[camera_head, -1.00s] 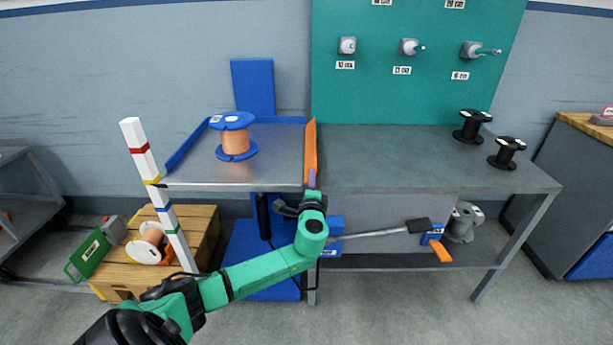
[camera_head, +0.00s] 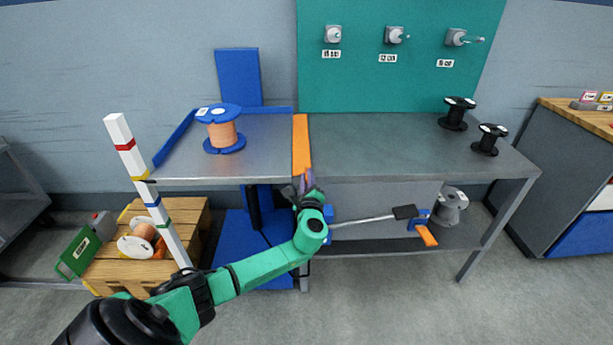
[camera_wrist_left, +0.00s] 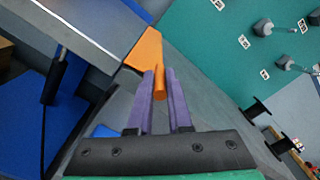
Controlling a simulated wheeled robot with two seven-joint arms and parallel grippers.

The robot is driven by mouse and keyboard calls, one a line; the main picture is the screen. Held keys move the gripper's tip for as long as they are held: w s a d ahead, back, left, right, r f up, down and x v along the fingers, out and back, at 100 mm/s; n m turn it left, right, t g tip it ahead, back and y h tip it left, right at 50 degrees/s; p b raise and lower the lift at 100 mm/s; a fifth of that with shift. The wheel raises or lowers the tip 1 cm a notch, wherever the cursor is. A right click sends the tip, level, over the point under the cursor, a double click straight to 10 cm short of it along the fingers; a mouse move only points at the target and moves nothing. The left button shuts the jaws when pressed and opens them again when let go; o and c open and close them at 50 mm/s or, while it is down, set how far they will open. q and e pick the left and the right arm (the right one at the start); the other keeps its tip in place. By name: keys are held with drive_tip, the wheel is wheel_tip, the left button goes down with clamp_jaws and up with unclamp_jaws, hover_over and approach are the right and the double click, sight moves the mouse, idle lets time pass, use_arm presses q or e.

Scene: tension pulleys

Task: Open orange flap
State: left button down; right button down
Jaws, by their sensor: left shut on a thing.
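The orange flap (camera_head: 301,145) is a narrow strip between the metal-topped lift table (camera_head: 262,165) and the grey workbench (camera_head: 400,155). It lies nearly flat across the gap. My left gripper (camera_head: 307,180) is at the flap's front end. In the left wrist view, the flap (camera_wrist_left: 147,48) reaches away beyond the purple fingers of the left gripper (camera_wrist_left: 160,92). The fingers are shut on a small orange rod, the flap's handle (camera_wrist_left: 159,79). My right gripper is not in view.
A copper spool (camera_head: 222,133) with blue flanges stands on the lift table. Two black spools (camera_head: 455,114) stand on the workbench's right side. A striped post (camera_head: 146,188) rises at the left. A black-ended lever (camera_head: 403,212) sticks out below the workbench.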

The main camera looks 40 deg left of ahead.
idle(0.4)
use_arm(q)
drive_tip(key=c, duration=0.8)
unclamp_jaws()
drive_tip(key=shift+c, duration=0.2)
drive_tip(key=shift+s+d, duration=0.15)
drive_tip(key=shift+s, duration=0.05)
drive_tip(key=p+v, duration=0.1)
drive_tip(key=v, duration=1.3)
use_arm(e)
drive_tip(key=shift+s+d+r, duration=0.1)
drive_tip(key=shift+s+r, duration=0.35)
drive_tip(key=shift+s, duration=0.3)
use_arm(q)
drive_tip(key=shift+f, duration=0.1)
